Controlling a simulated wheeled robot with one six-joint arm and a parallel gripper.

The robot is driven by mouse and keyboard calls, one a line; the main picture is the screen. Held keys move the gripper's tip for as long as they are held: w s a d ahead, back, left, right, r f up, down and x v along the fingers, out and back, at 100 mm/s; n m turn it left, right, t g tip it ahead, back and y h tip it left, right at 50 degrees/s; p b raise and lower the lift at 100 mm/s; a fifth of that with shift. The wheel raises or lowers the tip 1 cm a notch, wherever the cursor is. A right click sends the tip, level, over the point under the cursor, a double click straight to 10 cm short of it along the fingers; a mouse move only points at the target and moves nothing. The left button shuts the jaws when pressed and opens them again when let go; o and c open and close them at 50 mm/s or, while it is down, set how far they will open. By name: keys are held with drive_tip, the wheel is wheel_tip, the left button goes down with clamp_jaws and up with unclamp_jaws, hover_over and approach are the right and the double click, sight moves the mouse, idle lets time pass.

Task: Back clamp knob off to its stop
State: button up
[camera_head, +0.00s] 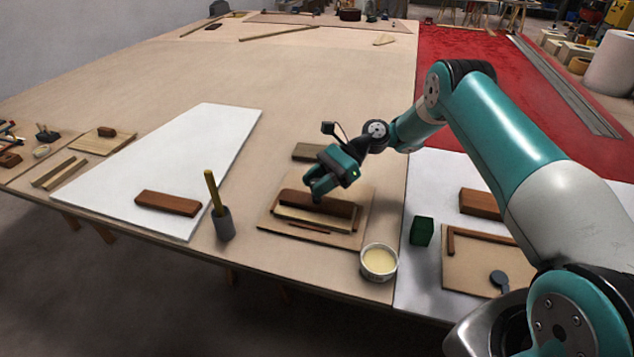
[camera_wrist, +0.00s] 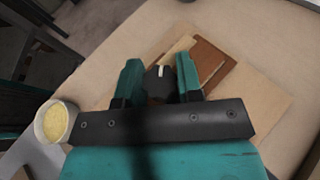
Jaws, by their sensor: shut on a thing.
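My gripper (camera_head: 316,190) reaches down over a light wooden board (camera_head: 345,238) on the table. In the wrist view its two teal fingers (camera_wrist: 160,82) are shut on a dark round knob (camera_wrist: 158,88) that carries a pale pointer mark. In the head view the fingers hide the knob. Beside it on the board lie a dark brown wood block (camera_head: 330,206) and a pale wood strip (camera_head: 310,219). The brown and pale wood also show just beyond the fingers in the wrist view. How far the knob is turned cannot be told.
A tub of pale yellow stuff (camera_head: 379,262) stands right of the board's front corner. A grey cup (camera_head: 223,225) with an upright stick stands to the left. A dark green block (camera_head: 421,231) is at the right. The table behind is mostly clear.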

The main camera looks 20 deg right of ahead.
idle(0.3)
drive_tip(key=o, duration=0.6)
drive_tip(key=shift+o, duration=0.2)
wheel_tip(320, 180, up, 20)
drive_tip(key=p, duration=2)
